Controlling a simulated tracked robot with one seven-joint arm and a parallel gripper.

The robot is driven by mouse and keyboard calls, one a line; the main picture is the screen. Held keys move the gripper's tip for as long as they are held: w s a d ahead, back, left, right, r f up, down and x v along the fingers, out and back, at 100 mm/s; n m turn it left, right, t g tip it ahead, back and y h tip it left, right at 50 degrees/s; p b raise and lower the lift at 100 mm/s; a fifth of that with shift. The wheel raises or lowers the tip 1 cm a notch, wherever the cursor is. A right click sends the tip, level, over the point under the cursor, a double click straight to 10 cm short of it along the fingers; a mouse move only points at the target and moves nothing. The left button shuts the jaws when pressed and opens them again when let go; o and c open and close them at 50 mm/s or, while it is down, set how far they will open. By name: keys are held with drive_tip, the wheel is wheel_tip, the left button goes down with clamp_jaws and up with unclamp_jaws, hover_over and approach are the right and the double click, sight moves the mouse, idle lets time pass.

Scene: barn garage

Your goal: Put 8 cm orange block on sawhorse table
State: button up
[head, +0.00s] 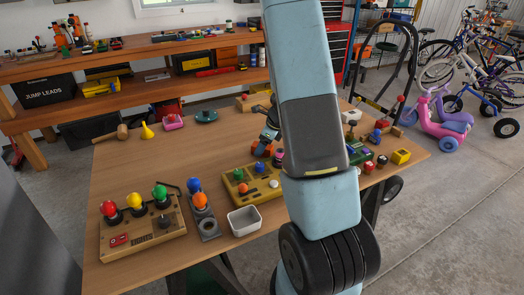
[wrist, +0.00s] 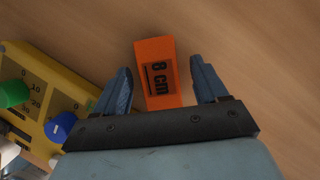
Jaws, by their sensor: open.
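The orange block (wrist: 160,68) is marked "8 cm" and shows in the wrist view against a wooden surface. My gripper (wrist: 160,64) is open, with one blue finger on each side of the block and a visible gap on both sides. In the head view the orange block (head: 263,149) is small and partly hidden, just below my gripper (head: 268,131), over the middle of the sawhorse table (head: 130,165). The block seems to rest on the tabletop. My arm covers part of the table behind it.
A yellow control panel (wrist: 70,92) with knobs lies left of my gripper in the wrist view. On the table stand a switch box (head: 150,240), a white tray (head: 244,221), a mallet (head: 110,133) and a yellow funnel (head: 147,131). A shelved workbench (head: 140,60) stands behind.

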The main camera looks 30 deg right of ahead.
drive_tip(key=shift+w+a+f, duration=0.15)
drive_tip(key=shift+f, duration=0.35)
drive_tip(key=shift+c, duration=0.3)
drive_tip(key=c, duration=1.1)
drive_tip(key=shift+r, duration=0.15)
